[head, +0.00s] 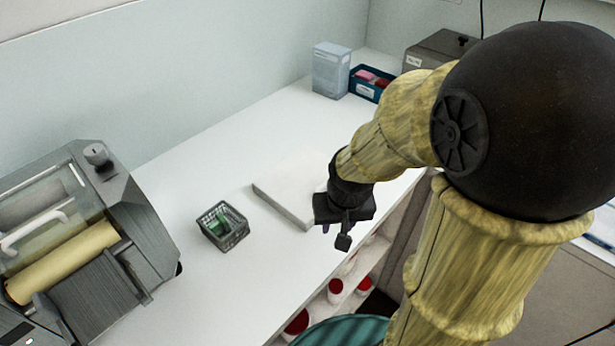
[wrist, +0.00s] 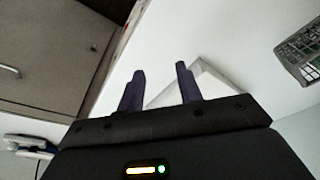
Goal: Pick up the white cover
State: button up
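The white cover (head: 283,187) looks like a flat, pale rectangular slab lying on the white counter (head: 185,185). My gripper (head: 340,232) is over the counter's front edge, beside the slab's right end, and hides part of that end. In the wrist view, my gripper's two dark fingers (wrist: 160,70) stand apart with nothing held between them. An edge and corner of the white cover (wrist: 212,74) show behind and to the right of the fingers, which hide part of it. I cannot tell the height of the fingers over the counter.
A mesh basket (head: 233,241) with green items stands left of the cover. A grey roller machine (head: 140,225) fills the left. A pale box (head: 330,70), a blue bin (head: 361,89) and a dark case (head: 436,48) stand at the back. Red-and-white containers (head: 336,288) sit on shelves below.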

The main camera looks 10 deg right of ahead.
jog(key=w+r+m+g+p, duration=0.2)
jog(key=w+r+m+p, duration=0.7)
jog(key=w+r+p, duration=0.4)
notch_tip(320, 180, up, 4)
jog(key=p, duration=0.2)
jog(key=shift+d+m+p, duration=0.25)
jog(key=shift+m+p, duration=0.05)
jog(key=shift+m, duration=0.1)
jog(key=p, duration=0.3)
send_over(325, 182)
notch_tip(325, 182, down, 12)
jog(key=shift+f, duration=0.1)
jog(key=shift+d+f+p, duration=0.1)
jog(key=shift+f+p, duration=0.85)
jog(key=shift+f, duration=1.6)
jog(key=shift+c, duration=0.3)
grip_shut()
